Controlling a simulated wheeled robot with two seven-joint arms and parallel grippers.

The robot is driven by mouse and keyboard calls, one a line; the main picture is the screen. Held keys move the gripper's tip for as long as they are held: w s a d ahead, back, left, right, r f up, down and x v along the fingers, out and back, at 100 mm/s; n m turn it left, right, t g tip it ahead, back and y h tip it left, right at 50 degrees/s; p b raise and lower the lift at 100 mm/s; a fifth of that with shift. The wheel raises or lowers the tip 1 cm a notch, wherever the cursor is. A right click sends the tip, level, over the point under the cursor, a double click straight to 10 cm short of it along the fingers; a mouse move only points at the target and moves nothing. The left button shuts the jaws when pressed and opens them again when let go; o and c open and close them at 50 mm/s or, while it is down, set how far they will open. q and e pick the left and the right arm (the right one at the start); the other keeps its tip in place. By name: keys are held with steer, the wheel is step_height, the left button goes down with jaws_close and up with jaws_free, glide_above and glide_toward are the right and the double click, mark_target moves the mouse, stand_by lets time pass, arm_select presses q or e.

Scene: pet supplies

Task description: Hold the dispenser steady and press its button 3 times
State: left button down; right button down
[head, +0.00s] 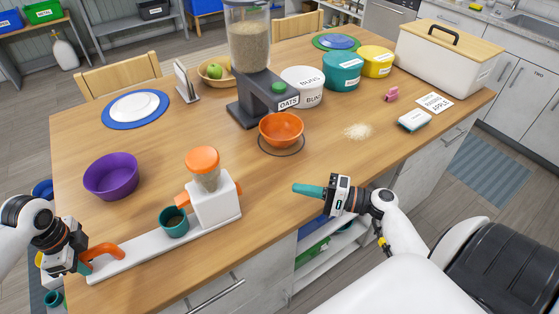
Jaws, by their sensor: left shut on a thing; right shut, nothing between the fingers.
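The small dispenser (214,208) has a white body, a clear hopper with brown pellets and an orange lid, and orange tabs at its sides. It stands upright on a long white base (135,256). A teal cup (173,224) with dark contents sits in front of its body. My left gripper (86,263) is shut on the orange handle (106,250) at the base's left end. My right gripper (298,188) is shut and empty, right of the dispenser and apart from it, near the table's front edge. I cannot tell which orange part is the button.
A tall oats dispenser (250,85) with a green button stands behind, over an orange bowl (281,128). A purple bowl (111,176) is at left. Canisters (342,71) and a white bin (445,65) are at back right. Spilled oats (357,131) lie at right.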

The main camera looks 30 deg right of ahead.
steer(key=x, duration=0.8)
steer(key=shift+w+a+r, duration=0.1)
steer(key=shift+w+a, duration=0.05)
steer(key=shift+w, duration=0.1)
steer(key=a, duration=0.3)
steer(key=shift+w+a, duration=0.25)
steer(key=shift+w, duration=0.1)
steer(key=shift+a, duration=0.55)
